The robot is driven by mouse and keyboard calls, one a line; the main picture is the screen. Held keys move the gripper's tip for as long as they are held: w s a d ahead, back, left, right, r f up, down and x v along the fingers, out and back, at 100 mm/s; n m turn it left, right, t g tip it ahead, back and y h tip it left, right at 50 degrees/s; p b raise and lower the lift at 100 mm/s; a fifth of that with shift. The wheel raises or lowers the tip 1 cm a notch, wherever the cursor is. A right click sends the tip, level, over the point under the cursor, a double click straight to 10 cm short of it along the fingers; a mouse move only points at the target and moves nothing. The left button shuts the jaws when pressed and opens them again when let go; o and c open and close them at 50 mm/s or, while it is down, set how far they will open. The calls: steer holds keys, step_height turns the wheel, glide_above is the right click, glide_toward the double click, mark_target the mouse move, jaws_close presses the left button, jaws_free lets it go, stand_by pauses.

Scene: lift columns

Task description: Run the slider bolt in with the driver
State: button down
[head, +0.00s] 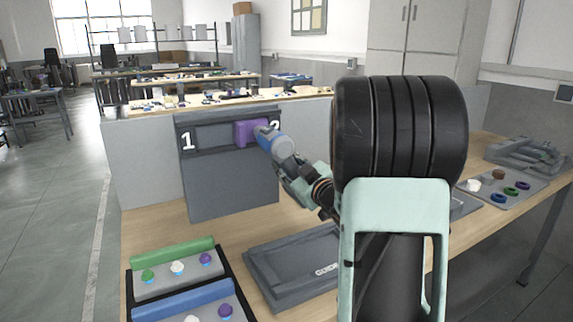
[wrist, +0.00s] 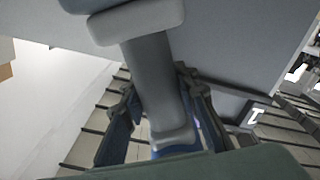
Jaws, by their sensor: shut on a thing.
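A dark grey upright panel (head: 232,187) stands on the bench with a rail across its top, marked 1 at the left and 2 at the right. A purple slider (head: 246,132) sits at the right part of the rail, by the 2. My gripper (head: 290,168) is shut on the blue and grey driver (head: 274,143), whose far end points at the slider and overlaps it in the head view. I cannot tell whether they touch. The bolt is hidden. In the wrist view the driver (wrist: 150,80) lies between the fingers of my gripper (wrist: 157,100).
A black-edged tray (head: 130,284) with a green bar, a blue bar and small coloured knobs lies front left. A grey guide plate (head: 285,270) lies in front of the panel. A grey tray (head: 525,186) with coloured rings is at the right. Bare bench shows left of the panel.

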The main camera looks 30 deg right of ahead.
mark_target(293, 167)
steer(key=shift+s+d+r+b, duration=0.1)
steer(key=shift+s+b, duration=0.1)
steer(key=shift+s, duration=1)
steer(key=shift+s+r+b, duration=0.1)
steer(key=shift+s+b, duration=0.05)
steer(key=shift+s, duration=1)
steer(key=shift+s+d+b, duration=0.1)
steer(key=shift+s+b, duration=0.2)
steer(key=shift+s, duration=1.7)
